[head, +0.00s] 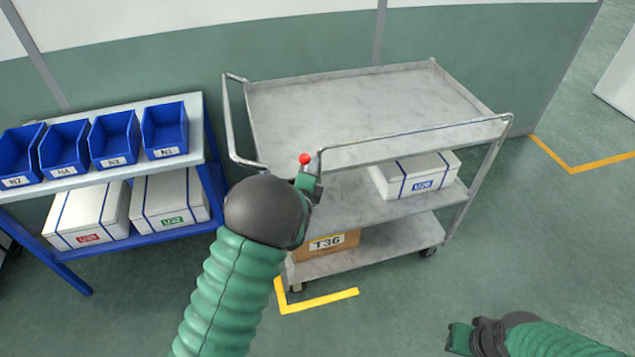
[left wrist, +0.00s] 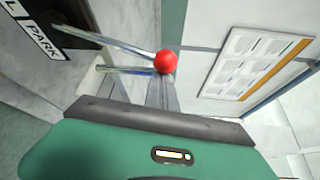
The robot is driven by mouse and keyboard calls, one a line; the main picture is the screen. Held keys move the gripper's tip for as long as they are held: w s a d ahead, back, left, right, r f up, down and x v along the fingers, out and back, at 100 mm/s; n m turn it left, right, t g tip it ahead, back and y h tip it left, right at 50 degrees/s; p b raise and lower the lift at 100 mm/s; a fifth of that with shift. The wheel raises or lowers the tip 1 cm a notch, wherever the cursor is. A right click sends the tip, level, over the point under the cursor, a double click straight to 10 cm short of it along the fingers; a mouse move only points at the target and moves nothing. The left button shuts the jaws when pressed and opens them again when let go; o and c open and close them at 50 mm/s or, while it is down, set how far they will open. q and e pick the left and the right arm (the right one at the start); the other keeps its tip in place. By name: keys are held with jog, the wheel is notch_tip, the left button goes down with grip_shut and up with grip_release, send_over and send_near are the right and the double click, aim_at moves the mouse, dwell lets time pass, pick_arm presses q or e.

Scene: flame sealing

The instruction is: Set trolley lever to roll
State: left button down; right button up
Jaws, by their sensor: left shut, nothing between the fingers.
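The trolley (head: 350,110) is a grey three-shelf cart with metal handle rails. The lever's red ball knob (head: 305,158) shows at its near left corner, just above my left gripper (head: 308,184). My left gripper is shut and empty, close to the handle rail; I cannot tell whether it touches the lever. In the left wrist view the red knob (left wrist: 166,62) lies just beyond the gripper, with thin metal rods running left from it. A label plate reading PARK (left wrist: 38,35) is at the upper left, its other word cut off. My right gripper (head: 460,338) is low at the right, away from the trolley.
A white box (head: 415,176) sits on the trolley's middle shelf and a cardboard box (head: 333,243) on the bottom one. A blue-framed rack (head: 110,172) with blue bins stands at left. Yellow floor marks (head: 318,301) lie by the trolley. Floor at right is open.

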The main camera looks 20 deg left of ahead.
pick_arm(q)
jog(key=shift+s+a+n+t+b, duration=0.4)
jog(key=shift+s+a+n+b, duration=0.35)
jog(key=shift+a+b, duration=0.35)
jog(key=s+a+n+t+y+b, duration=0.1)
jog(key=s+a+n+t+b, duration=0.2)
jog(key=s+a+n+b, duration=0.2)
jog(key=a+n+b, duration=0.3)
jog(key=b, duration=0.4)
jog(key=shift+f+y+b, duration=0.3)
jog(key=shift+y+b, duration=0.05)
jog(key=shift+y, duration=0.05)
jog(key=shift+a, duration=0.1)
